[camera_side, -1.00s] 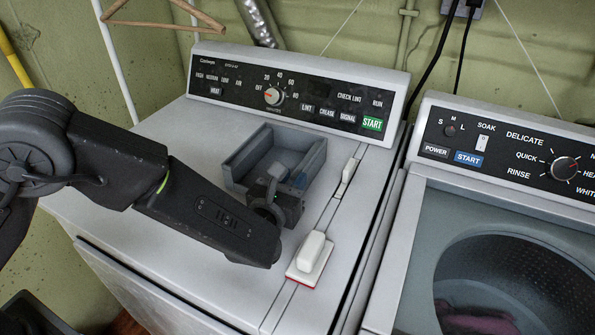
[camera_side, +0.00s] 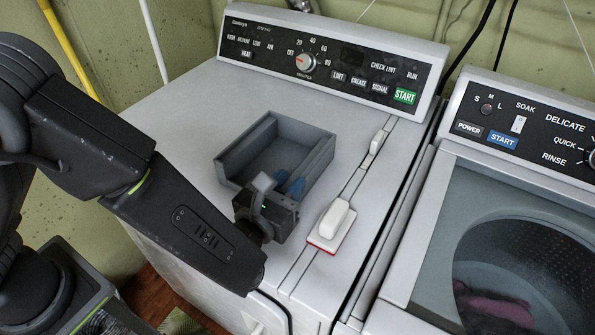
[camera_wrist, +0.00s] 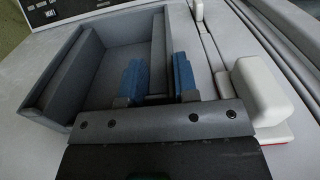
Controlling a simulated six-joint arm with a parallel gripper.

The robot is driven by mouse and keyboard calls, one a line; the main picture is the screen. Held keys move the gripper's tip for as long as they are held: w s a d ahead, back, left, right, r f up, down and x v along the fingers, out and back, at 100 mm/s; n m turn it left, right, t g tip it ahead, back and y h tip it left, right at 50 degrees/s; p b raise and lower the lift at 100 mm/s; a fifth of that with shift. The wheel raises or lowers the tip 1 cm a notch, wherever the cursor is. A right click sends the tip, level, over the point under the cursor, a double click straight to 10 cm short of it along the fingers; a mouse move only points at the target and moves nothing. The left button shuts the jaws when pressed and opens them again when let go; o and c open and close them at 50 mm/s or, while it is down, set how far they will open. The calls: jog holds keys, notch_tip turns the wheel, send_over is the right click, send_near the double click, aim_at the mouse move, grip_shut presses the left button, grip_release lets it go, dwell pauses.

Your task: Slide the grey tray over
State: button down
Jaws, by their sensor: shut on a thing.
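The grey tray (camera_side: 246,145) lies flat on the white top of the left machine, open side up. It looks empty. It also fills the upper left of the wrist view (camera_wrist: 62,75). My gripper (camera_side: 289,184) is at the tray's near right corner. In the wrist view its two blue fingers (camera_wrist: 158,78) stand either side of the tray's right wall and are shut on it. The near end of the tray is partly hidden behind my gripper.
A white block-like handle (camera_side: 333,218) with a red edge stands just right of my gripper; a smaller white piece (camera_side: 376,142) is behind it. The control panel (camera_side: 330,65) rises at the back. Free machine top lies left of the tray. A second machine (camera_side: 510,200) stands right.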

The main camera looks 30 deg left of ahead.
jog(key=shift+s, duration=1.75)
jog(key=c, duration=0.8)
grip_release()
jog(key=w+a+r, duration=0.1)
jog(key=a+r, duration=1)
jog(key=shift+w+a, duration=0.15)
jog(key=shift+a, duration=0.15)
